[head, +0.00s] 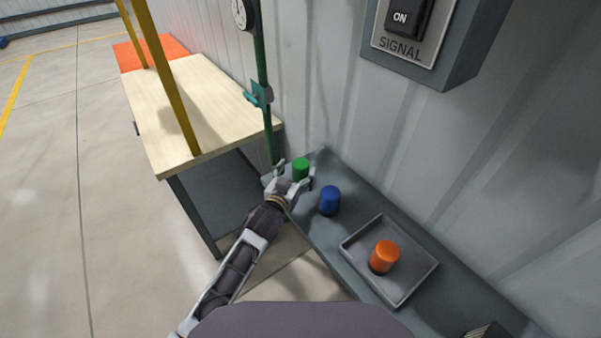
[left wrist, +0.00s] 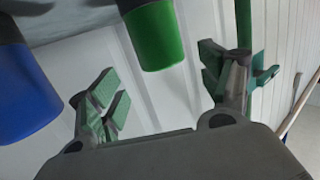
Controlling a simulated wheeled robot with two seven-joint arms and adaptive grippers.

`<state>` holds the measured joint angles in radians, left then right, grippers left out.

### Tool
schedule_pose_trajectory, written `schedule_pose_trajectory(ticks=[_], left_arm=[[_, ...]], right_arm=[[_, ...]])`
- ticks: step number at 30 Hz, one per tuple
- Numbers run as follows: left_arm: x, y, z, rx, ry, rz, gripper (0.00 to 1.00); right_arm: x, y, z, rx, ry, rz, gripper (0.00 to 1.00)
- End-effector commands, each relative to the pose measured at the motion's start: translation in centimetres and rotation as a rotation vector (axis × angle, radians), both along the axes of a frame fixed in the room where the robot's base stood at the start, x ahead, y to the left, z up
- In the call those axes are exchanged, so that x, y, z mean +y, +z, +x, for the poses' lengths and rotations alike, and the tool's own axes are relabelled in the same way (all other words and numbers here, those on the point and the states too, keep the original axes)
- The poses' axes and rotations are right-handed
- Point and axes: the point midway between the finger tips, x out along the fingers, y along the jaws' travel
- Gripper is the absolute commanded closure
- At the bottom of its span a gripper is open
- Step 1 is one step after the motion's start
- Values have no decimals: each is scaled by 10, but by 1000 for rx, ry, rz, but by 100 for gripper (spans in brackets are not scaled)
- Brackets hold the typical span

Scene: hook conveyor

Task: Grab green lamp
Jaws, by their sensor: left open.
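The green lamp (head: 301,168) is a short green cylinder at the far end of the grey shelf. In the left wrist view the green lamp (left wrist: 158,38) shows at the top, between the two finger lines, with its upper part cut by the frame. My left gripper (head: 295,172) is open right at the green lamp, with a finger to each side of it. I cannot tell whether the fingers touch it, but in the left wrist view a gap shows on both sides. My right gripper is not in view.
A blue lamp (head: 330,200) stands close by on the shelf (head: 313,222); it also shows in the left wrist view (left wrist: 25,95). An orange lamp (head: 384,256) stands in a grey tray (head: 413,287). A green pole (head: 262,60) rises behind, near a wooden table (head: 190,95).

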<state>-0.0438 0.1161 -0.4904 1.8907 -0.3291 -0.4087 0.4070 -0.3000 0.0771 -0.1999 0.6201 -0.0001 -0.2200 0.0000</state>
Motion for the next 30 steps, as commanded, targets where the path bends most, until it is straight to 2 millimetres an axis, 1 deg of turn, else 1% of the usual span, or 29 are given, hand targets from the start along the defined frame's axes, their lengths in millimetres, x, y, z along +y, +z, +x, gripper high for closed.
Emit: schedule_pose_trajectory(ticks=[8,24,30], left_arm=[[-2,-3,10,-2,0,0,22],[-12,-10,45,-1,0,0,22],[-14,-10,49,0,0,0,22]], right_arm=[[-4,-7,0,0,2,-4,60],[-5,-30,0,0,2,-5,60],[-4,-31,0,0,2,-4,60]])
